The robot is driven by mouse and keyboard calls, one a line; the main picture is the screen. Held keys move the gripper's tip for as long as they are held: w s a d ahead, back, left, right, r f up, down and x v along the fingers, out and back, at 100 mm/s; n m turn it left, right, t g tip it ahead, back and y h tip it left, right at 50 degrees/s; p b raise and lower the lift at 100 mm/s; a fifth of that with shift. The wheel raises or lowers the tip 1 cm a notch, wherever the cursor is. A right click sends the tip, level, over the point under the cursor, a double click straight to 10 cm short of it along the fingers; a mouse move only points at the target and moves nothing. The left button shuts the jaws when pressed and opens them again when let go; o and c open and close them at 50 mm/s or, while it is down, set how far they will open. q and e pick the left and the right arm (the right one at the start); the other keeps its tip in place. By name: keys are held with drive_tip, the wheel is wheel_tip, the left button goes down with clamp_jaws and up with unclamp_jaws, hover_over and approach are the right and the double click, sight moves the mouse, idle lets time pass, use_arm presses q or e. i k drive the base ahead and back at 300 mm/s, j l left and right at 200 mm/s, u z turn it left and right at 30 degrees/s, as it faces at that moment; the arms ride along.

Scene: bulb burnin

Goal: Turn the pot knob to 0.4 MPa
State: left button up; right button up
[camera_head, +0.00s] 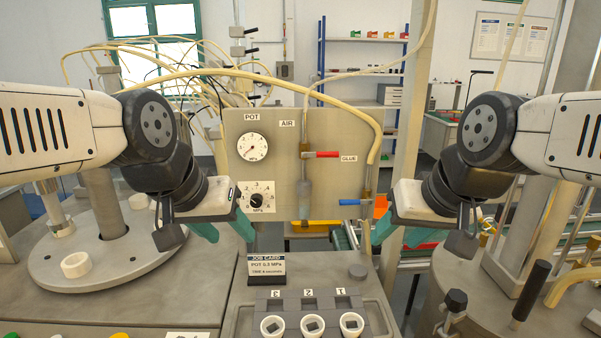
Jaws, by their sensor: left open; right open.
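The pot knob (256,200) is a small black knob on a white numbered dial plate, low on the left of the grey panel (325,130). Which mark it points at is too small to tell. Above it is the round white pot gauge (254,147), labelled POT and MPa; its reading is not clear. My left gripper (226,232) has teal fingers, is open and empty, and is below and left of the knob, apart from it in the picture. My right gripper (402,242) is open and empty, right of the panel's lower edge.
The panel also has a red lever (321,154) and a blue lever (349,202). A job card (267,268) reading POT 0.3 MPa stands below the panel, behind a tray with three white cups (312,325). A round grey plate (105,262) is at left. Hoses arch above.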

sight(257, 200)
drive_tip(key=k+l+u, duration=0.15)
drive_tip(key=l+u, duration=0.15)
drive_tip(key=k+l+u, duration=0.15)
drive_tip(key=l+u, duration=0.15)
drive_tip(key=k+l+u, duration=0.3)
drive_tip(key=i+l, duration=0.05)
drive_tip(key=i, duration=0.05)
